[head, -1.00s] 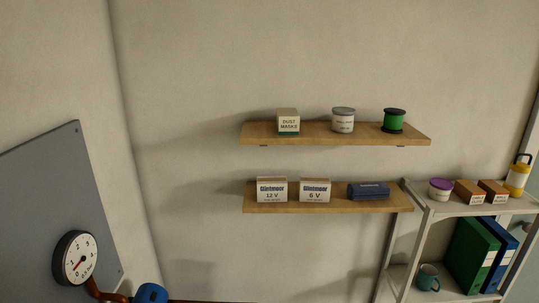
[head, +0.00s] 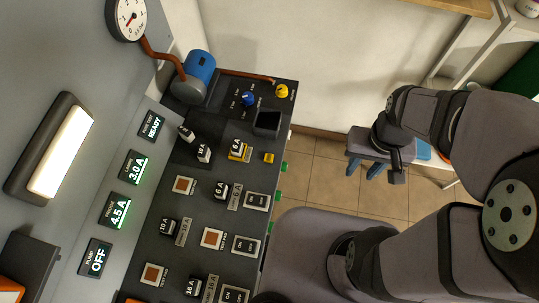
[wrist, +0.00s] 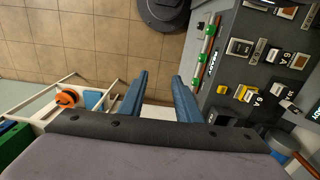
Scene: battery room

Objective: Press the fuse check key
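A small yellow key (head: 269,158) sits near the right edge of the dark sloping panel (head: 205,228); its label is unreadable, so I cannot confirm that it is the fuse check key. Left of it, a yellow holder (head: 240,153) carries a fuse marked 6 A. A display (head: 152,126) reads READY. My gripper (head: 365,170) is right of the panel, over the floor, apart from the key. In the wrist view its blue fingers (wrist: 160,76) are open and empty. The small yellow key (wrist: 222,90) lies right of them there.
Several fuses, square keys and rocker switches cover the panel, with green parts (head: 281,195) along its right edge. A yellow knob (head: 281,91), blue knob (head: 248,99) and blue motor (head: 199,68) are at the back. A white shelf stands right. Open floor (head: 315,175) lies between.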

